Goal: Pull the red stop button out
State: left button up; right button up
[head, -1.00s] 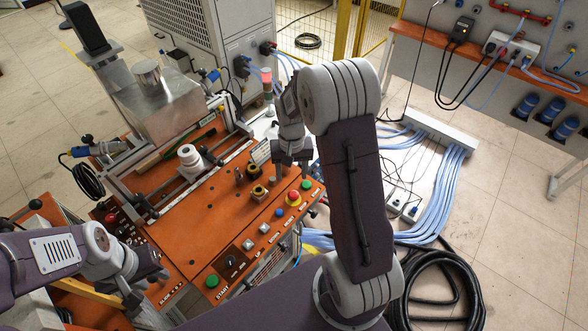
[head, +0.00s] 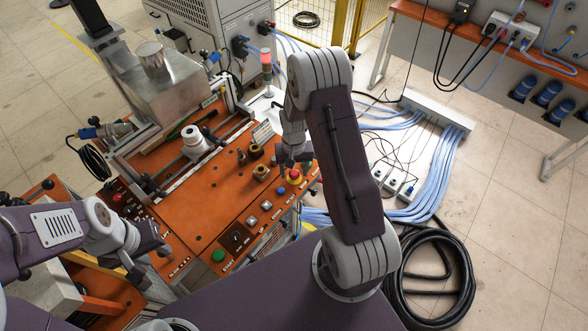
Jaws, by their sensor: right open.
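The red stop button (head: 294,175) sits on a yellow base near the right end of the orange control panel (head: 205,212). My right gripper (head: 295,164) is open, just above and behind the button in the head view. Its fingertips reach close to the button's top, and I cannot tell whether they touch it. My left gripper (head: 148,266) is at the lower left, over the panel's left part, away from the button. Its fingers are too unclear to judge.
Black-and-yellow switches (head: 261,172) stand nearby. A signal lamp (head: 266,60) rises behind the panel. Black hoses (head: 432,290) lie on the floor at right.

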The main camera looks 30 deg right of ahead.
jog(key=shift+d, duration=0.1)
grip_shut()
